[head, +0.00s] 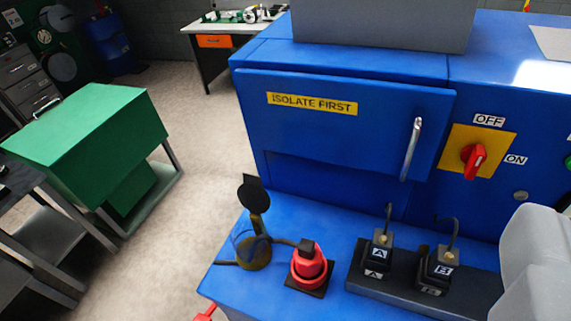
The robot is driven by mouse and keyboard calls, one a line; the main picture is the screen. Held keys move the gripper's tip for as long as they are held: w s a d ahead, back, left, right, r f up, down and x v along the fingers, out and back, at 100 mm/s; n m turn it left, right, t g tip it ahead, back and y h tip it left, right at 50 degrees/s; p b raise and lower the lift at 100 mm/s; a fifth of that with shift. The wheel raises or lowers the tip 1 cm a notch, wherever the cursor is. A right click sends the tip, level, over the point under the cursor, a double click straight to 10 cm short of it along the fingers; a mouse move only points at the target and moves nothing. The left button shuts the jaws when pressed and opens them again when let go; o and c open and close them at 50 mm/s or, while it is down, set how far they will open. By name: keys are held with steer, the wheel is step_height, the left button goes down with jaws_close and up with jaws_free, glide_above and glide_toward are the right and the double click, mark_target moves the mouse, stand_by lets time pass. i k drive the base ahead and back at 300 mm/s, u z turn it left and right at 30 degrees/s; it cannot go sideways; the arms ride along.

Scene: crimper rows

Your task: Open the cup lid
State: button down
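A dark brass-coloured cup (255,256) stands on the blue ledge, left of the red socket. A round black lid (254,198) stands up above the cup's back edge, tilted away from its mouth, so it looks raised. A dark cable loops around or in front of the cup; I cannot tell which. No gripper fingers show. A pale grey rounded part at the lower right edge seems to be mine, and nothing is seen touching the cup or lid.
The red socket (309,264) has a black plug in it. Two black plugs, A (380,256) and B (441,268), stand in a dark holder to the right. Behind are a blue door (340,135) with a metal handle and a red rotary switch (473,158). A green cabinet (90,130) stands left.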

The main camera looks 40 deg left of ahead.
mark_target(252, 194)
steer(key=z, duration=1.55)
steer(key=k, duration=1.05)
steer(key=u, duration=1.8)
steer(key=i, duration=1)
steer(key=z, duration=0.05)
